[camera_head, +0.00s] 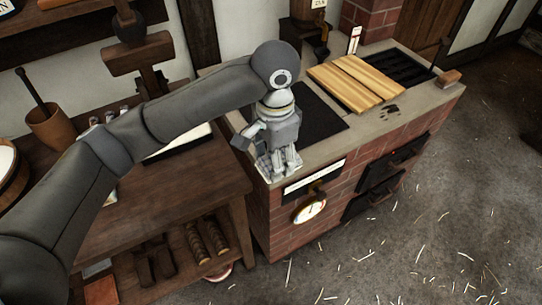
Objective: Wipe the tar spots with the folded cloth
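My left gripper (283,166) points down at the near left corner of the brick stove's top. A pale, patterned flat piece (263,170), which looks like the folded cloth, lies under and around its fingertips. The fingers hide part of it, and I cannot tell whether they grip it or only stand over it. Dark tar spots (389,109) lie on the grey stove top, just in front of the wooden board's right end. They are well to the right of my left gripper and apart from it. My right gripper is out of view.
A slatted wooden board (357,82) lies on the stove (340,146) between two black plates (316,118) and (402,68). A wooden workbench (190,183) stands left.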

